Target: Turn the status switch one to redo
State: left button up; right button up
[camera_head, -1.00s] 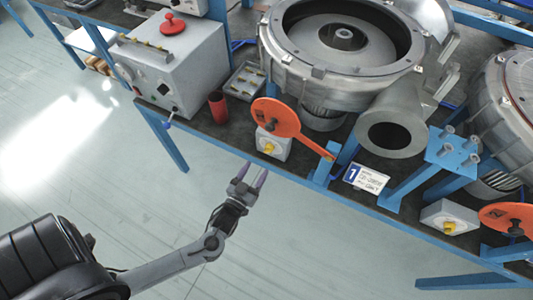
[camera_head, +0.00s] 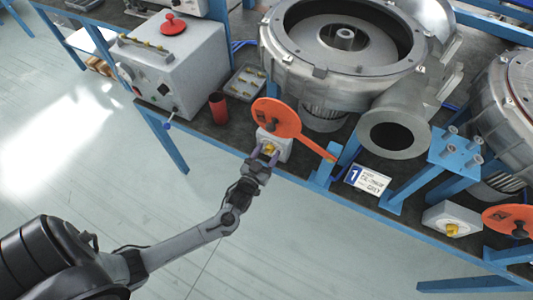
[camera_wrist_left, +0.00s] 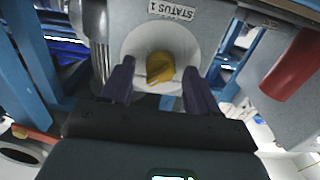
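The status switch one is a grey box (camera_head: 283,148) with a yellow knob (camera_head: 269,149), at the bench's front edge below an orange paddle. In the left wrist view the box (camera_wrist_left: 205,35) carries a "STATUS 1" label (camera_wrist_left: 172,11), and the yellow knob (camera_wrist_left: 160,67) sits on a round pale dial. My left gripper (camera_head: 267,155) is at the front of the box. In the left wrist view its two dark fingers (camera_wrist_left: 160,85) are apart, one on each side of the knob, with visible gaps. My right gripper is not in view.
The orange paddle (camera_head: 276,117) stands just above the switch box. A red cylinder (camera_head: 218,109) is to its left, and a blue "1" sign (camera_head: 367,180) to its right. A second grey box with a yellow knob (camera_head: 452,229) is farther right. The large blower (camera_head: 343,85) stands behind.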

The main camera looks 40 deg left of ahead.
pick_arm(q)
jog(key=c, duration=1)
jog(key=n+p, duration=0.1)
jog(key=n, duration=0.3)
jog(key=shift+n, duration=0.3)
jog(key=n+p, duration=0.1)
jog(key=n, duration=0.3)
jog(key=shift+a+n, duration=0.1)
jog(key=shift+n, duration=0.2)
jog(key=n+p, duration=0.2)
jog(key=n, duration=0.3)
jog(key=shift+f+n+p, duration=0.15)
jog(key=shift+n+p, duration=0.4)
jog(key=shift+n, duration=1.35)
